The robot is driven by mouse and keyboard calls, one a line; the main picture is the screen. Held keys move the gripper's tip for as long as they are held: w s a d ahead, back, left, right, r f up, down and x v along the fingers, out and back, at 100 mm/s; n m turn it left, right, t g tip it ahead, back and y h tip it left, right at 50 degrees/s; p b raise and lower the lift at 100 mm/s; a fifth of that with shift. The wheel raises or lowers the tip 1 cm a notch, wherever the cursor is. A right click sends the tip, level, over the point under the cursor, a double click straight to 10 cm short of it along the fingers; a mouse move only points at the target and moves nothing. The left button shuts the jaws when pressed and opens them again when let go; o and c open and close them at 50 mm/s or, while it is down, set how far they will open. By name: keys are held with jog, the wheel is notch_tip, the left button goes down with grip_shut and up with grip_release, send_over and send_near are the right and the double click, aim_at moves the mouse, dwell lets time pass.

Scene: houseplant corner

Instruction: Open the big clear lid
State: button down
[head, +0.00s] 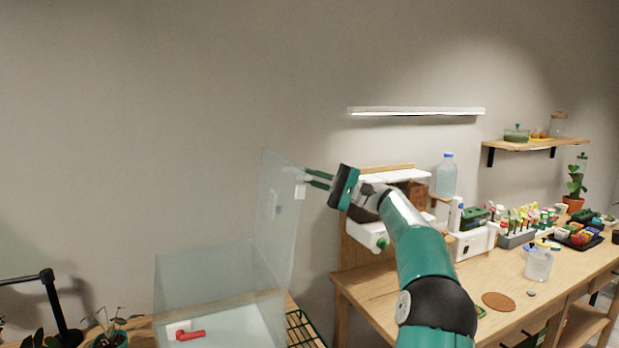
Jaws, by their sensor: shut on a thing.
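The big clear lid (279,215) stands raised, nearly upright, at the right side of the clear box (205,279). My gripper (306,183) reaches in from the right and is shut on a small white piece near the lid's upper right edge. The fingertips partly hide that piece. Through the clear wall, a red object (189,335) shows on the white floor of the box.
A wooden bench (380,290) with a white device, bottles, and trays stands on the right. A black lamp arm (53,305) and small plants (112,325) are at the lower left. A green wire rack (300,329) lies beside the box.

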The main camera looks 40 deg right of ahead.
jog(key=c, duration=1.5)
grip_release()
jog(key=v, duration=1.4)
